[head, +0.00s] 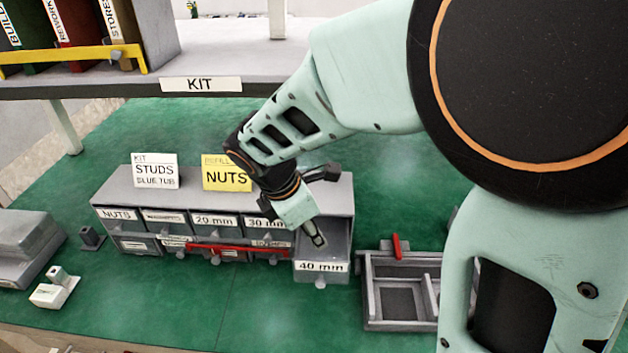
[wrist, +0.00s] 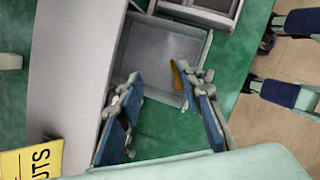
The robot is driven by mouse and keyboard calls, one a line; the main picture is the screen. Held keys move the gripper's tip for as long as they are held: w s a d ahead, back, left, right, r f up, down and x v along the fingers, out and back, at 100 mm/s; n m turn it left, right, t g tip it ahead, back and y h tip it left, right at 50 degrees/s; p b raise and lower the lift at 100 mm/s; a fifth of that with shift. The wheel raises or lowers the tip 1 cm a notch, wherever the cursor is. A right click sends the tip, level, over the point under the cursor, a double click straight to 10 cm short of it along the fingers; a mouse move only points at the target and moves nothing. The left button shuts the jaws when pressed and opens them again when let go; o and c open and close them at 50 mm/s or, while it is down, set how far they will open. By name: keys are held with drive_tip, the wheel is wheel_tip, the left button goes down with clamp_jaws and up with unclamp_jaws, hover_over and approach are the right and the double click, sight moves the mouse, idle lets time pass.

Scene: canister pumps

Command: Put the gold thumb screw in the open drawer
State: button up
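The open drawer, labelled 40 mm (head: 321,268), is pulled out at the right end of a grey cabinet. Its grey inside (wrist: 150,52) shows in the wrist view. My gripper (head: 317,238) points down over this drawer. In the wrist view my gripper (wrist: 159,75) has its two blue fingers wide apart, with nothing held between them. The gold thumb screw (wrist: 178,76) shows beside the right fingertip, against the drawer's front side. I cannot tell whether it touches the finger or rests in the drawer. I cannot make it out in the head view.
The grey cabinet (head: 330,190) carries a white STUDS card (head: 155,171) and a yellow NUTS card (head: 226,178). A red bar (head: 235,250) crosses its drawer fronts. A grey divided tray (head: 432,262) stands right of the drawer. Green mat lies clear in front.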

drive_tip(key=shift+r, duration=0.1)
drive_tip(key=v, duration=1.2)
